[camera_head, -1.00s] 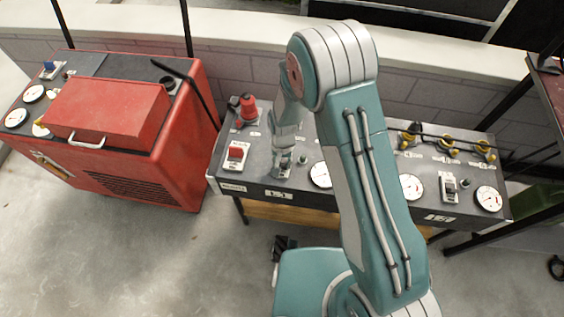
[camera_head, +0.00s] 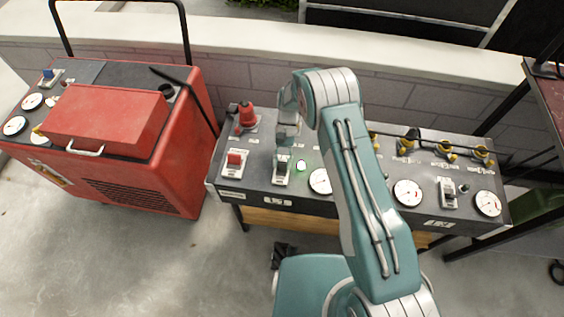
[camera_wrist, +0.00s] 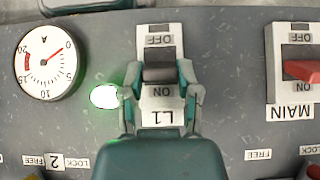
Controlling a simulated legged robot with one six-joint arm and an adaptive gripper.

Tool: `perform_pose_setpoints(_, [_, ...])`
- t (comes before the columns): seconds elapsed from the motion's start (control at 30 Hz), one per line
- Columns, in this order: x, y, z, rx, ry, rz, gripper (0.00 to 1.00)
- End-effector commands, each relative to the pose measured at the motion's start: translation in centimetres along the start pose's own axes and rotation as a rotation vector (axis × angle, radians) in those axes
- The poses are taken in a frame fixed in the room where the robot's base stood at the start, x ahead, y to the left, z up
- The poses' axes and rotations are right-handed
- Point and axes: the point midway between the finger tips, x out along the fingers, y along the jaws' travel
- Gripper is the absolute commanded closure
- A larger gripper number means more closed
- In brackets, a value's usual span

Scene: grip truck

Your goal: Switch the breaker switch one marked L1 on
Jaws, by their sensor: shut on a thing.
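The L1 breaker switch (camera_wrist: 158,72) has a dark lever between the OFF and ON labels, and its L1 plate (camera_wrist: 161,118) shows upside down in the wrist view. In the head view, the switch (camera_head: 281,171) sits near the front edge of the panel. My gripper (camera_wrist: 157,76) is shut on the lever, one finger on each side. In the head view, my gripper (camera_head: 286,136) is just behind the switch. A round lamp (camera_wrist: 104,96) beside the switch glows green.
The MAIN switch (camera_wrist: 300,72) with a red lever is beside L1. A dial gauge (camera_wrist: 47,62) is on the other side. The panel (camera_head: 334,205) has several yellow-handled fittings at its right rear. A red machine (camera_head: 120,150) stands to the left.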

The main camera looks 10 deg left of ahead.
Motion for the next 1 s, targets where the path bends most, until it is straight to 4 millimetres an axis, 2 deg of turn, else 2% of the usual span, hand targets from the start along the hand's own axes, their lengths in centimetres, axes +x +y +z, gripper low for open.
perform_pose_setpoints(0.63, [-0.17, -0.14, -0.40, -0.001, -0.042, -0.004, 1.00])
perform_pose_setpoints(0.67, [-0.18, -0.14, -0.41, -0.001, -0.041, -0.004, 0.49])
perform_pose_setpoints(0.7, [-0.18, -0.14, -0.41, -0.001, -0.041, -0.004, 0.31])
perform_pose_setpoints(0.73, [-0.17, -0.13, -0.39, -0.001, -0.042, -0.004, 0.23])
perform_pose_setpoints(1.0, [-0.15, -0.03, -0.23, -0.001, -0.046, -0.002, 0.23])
